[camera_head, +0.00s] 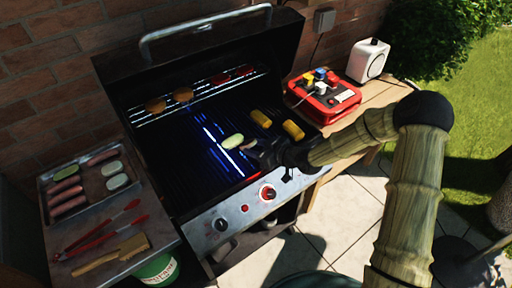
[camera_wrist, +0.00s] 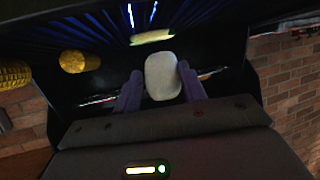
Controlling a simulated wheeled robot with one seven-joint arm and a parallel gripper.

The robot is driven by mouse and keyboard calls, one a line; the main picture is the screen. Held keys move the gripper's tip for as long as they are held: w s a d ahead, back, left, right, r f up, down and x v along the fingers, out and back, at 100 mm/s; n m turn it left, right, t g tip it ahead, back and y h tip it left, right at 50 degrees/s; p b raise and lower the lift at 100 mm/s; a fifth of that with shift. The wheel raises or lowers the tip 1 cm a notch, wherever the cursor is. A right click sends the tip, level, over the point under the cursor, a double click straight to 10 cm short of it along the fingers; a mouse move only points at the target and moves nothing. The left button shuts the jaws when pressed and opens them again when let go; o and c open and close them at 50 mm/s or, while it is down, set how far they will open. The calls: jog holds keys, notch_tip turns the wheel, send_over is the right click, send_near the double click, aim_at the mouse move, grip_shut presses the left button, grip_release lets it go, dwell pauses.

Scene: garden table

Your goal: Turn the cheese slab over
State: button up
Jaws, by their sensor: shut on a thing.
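The cheese slab (camera_wrist: 162,76) is a pale, rounded block in the wrist view, seen between the two fingers of my gripper (camera_wrist: 160,86). My gripper is shut on it. In the head view my gripper (camera_head: 256,152) is low over the right part of the grill grate (camera_head: 190,150), and the slab is mostly hidden or too small to make out there. I cannot tell whether the slab touches the grate. A pale green slice (camera_head: 232,141) lies on the grate just left of my gripper; it also shows beyond the slab in the wrist view (camera_wrist: 152,37).
Two corn pieces (camera_head: 293,130) lie on the grate behind my gripper. Patties (camera_head: 182,94) and red pieces (camera_head: 244,70) sit on the upper rack. A red case (camera_head: 322,98) stands right.

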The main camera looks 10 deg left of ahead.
aim_at(256, 162)
jog(key=shift+f+b, duration=0.3)
jog(key=shift+f, duration=0.45)
jog(key=shift+f+b, duration=0.95)
jog(key=shift+f, duration=0.2)
jog(key=o, duration=1.1)
jog(key=shift+c, duration=0.2)
jog(key=shift+d, duration=0.1)
jog(key=v, duration=1.7)
jog(key=shift+r, duration=0.15)
jog(key=shift+d, duration=0.1)
